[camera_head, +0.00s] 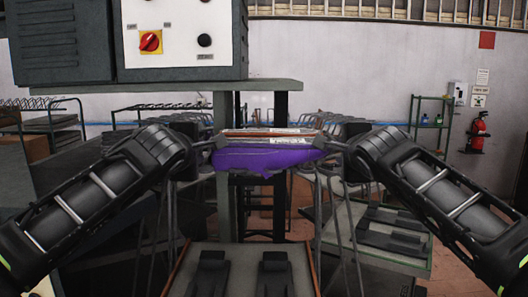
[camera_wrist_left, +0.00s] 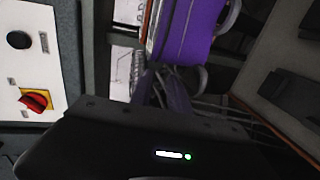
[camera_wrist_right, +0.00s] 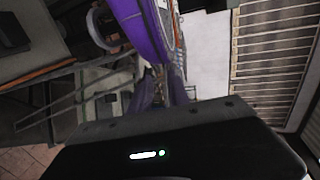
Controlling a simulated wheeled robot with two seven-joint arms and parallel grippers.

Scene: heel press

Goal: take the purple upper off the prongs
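The purple upper (camera_head: 268,159) hangs level in the middle of the head view, with a pale, shiny strip and reddish-brown edges along its top. My left gripper (camera_head: 207,147) is at its left end and my right gripper (camera_head: 332,147) at its right end. The fingertips are small and partly hidden, so I cannot tell whether they grip it. The upper also shows in the left wrist view (camera_wrist_left: 185,32) and the right wrist view (camera_wrist_right: 142,28), beyond the dark gripper bodies. Grey loops stand beside it there; I cannot tell whether prongs are still inside it.
A machine with a white control panel (camera_head: 180,32) and red switch stands at upper left, above a grey-green shelf (camera_head: 160,88). A tray (camera_head: 240,258) with two dark blocks lies below the upper. Another tray (camera_head: 375,256) with dark pieces is at right. Racks stand behind.

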